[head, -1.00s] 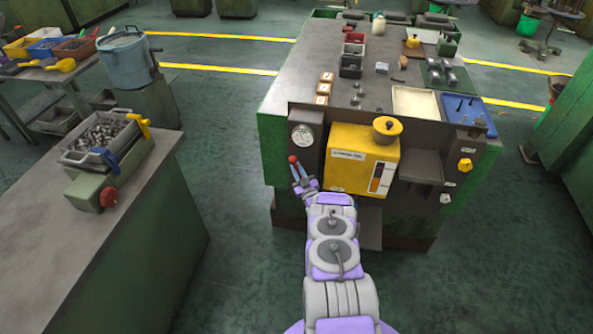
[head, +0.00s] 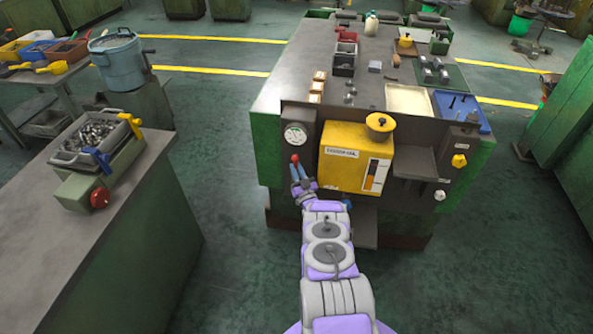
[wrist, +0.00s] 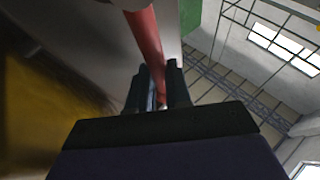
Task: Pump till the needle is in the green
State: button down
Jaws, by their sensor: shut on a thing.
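A round white gauge (head: 295,135) is on the dark panel at the front left of the machine bench. Its needle is too small to read in the head view. A lever with a red knob (head: 295,158) stands below the gauge, left of the yellow oil tank (head: 352,172). My gripper (head: 301,186) is at the lever, below the knob. In the wrist view the red lever (wrist: 146,45) runs down between the dark fingers of my gripper (wrist: 158,88), which are shut on it.
The yellow tank is close on the right of my gripper, with a yellow knob (head: 459,161) farther right. A side bench (head: 150,195) with a bin of metal parts (head: 92,142) stands at the left. Green floor lies between the benches.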

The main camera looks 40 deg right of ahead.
jog(key=c, duration=1.1)
grip_release()
jog(key=shift+o, duration=0.2)
jog(key=b+v, duration=0.3)
jog(key=v, duration=1.4)
jog(key=shift+s, duration=0.2)
jog(key=shift+f, duration=0.1)
